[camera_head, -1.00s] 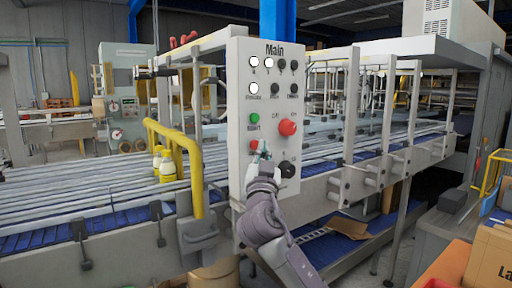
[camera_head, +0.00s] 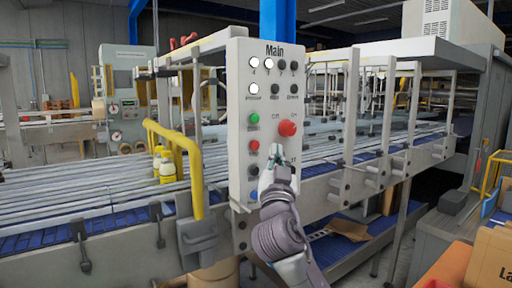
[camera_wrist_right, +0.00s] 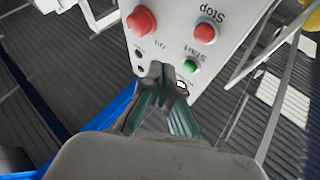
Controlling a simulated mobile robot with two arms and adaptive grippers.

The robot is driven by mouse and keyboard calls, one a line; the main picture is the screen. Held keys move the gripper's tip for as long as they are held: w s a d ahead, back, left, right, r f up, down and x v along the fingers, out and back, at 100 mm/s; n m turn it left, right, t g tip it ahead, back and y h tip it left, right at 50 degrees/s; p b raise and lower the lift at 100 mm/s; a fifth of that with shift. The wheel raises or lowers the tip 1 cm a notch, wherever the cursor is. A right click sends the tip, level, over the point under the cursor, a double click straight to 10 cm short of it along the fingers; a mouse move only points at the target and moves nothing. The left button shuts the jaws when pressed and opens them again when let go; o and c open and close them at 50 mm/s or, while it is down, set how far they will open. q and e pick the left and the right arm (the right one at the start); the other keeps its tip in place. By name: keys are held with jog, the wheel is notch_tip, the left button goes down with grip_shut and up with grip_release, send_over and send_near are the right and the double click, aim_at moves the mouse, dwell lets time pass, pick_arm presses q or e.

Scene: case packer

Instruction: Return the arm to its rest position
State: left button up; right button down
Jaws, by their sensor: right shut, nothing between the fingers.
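My right gripper (camera_head: 276,154) is in front of the lower part of the white control panel (camera_head: 262,55) marked "Main". It is shut and empty. In the right wrist view its closed fingertips (camera_wrist_right: 163,70) point at the panel, close to the green start button (camera_wrist_right: 190,66) and below the red stop button (camera_wrist_right: 205,33). A larger red knob (camera_wrist_right: 141,20) shows there too. Whether the fingertips touch the panel I cannot tell. My right arm hides the panel's lower right part in the head view. My left gripper is not in view.
A conveyor (camera_head: 90,185) with metal rails runs behind the panel. A yellow tubular guard (camera_head: 192,165) stands left of the panel, with yellow bottles (camera_head: 165,168) behind it. Cardboard boxes (camera_head: 492,258) are at the lower right.

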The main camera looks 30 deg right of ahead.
dwell(0.6)
jog(key=s+a+f+n+g+y, duration=0.2)
jog(key=f, duration=0.8)
jog(key=s+a+f+n+g+y, duration=0.1)
jog(key=a+f+n+g+y, duration=0.1)
jog(key=f, duration=0.8)
jog(key=s+a+f+n+g+y, duration=0.1)
jog(key=s+a+f+g+y, duration=0.15)
jog(key=f, duration=0.75)
jog(key=s+a+f+n+g+y, duration=0.2)
jog(key=s+a+f+g, duration=0.1)
jog(key=s+f, duration=0.5)
jog(key=s+a+f+n+g+y, duration=0.2)
jog(key=s+a+f+g, duration=0.15)
jog(key=s+f, duration=0.5)
jog(key=s+a+f+n+g+y, duration=0.25)
jog(key=s+f, duration=0.35)
jog(key=s, duration=0.4)
jog(key=s+a+f+g, duration=0.1)
jog(key=s+f+g, duration=0.15)
jog(key=f, duration=2.55)
jog(key=s+d+f, duration=0.2)
jog(key=s+f, duration=1.2)
jog(key=s, duration=0.2)
jog(key=shift+d+g, duration=0.4)
